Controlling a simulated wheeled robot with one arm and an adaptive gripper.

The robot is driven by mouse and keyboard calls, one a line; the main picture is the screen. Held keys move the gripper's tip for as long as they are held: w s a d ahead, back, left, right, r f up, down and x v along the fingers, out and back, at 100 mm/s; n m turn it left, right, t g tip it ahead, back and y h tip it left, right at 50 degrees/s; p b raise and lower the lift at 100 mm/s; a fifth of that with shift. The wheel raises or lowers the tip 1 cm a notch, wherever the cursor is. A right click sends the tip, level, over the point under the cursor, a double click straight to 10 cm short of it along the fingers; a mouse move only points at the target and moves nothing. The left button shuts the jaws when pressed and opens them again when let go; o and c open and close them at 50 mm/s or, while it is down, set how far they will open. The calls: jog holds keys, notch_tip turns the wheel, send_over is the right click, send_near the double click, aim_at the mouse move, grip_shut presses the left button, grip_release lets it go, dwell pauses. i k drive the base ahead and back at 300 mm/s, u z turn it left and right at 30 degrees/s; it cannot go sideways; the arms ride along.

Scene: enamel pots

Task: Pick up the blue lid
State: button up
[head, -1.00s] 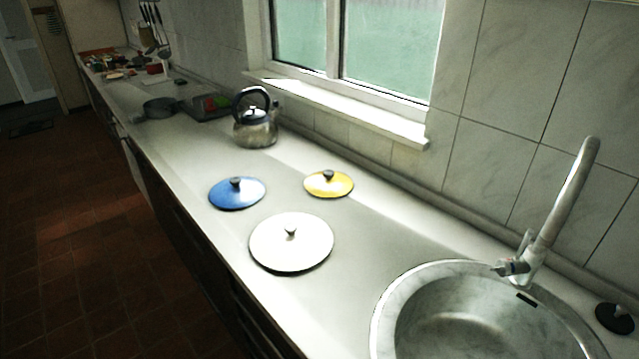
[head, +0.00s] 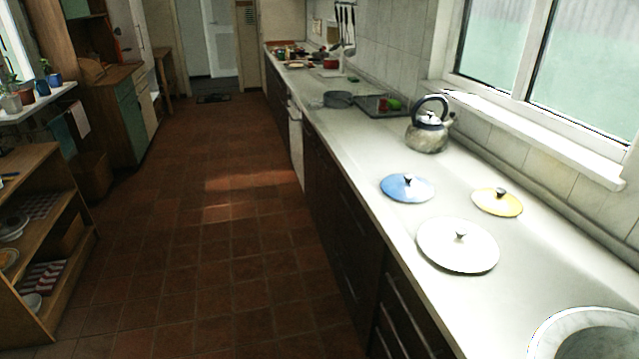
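The blue lid (head: 396,191) is a round disc with a dark knob. It lies flat on the pale countertop (head: 395,222), near the counter's front edge. The lids are apart from one another. My gripper is not in view.
A metal kettle (head: 426,138) stands behind the lids. A dark pan (head: 338,99) and a tray (head: 367,109) lie farther back. A sink (head: 552,325) is at lower right. The tiled floor (head: 240,270) left of the counter is clear, with wooden shelves (head: 75,200) at far left.

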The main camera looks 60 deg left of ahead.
aim_at(402, 188)
jog(key=u, duration=1.45)
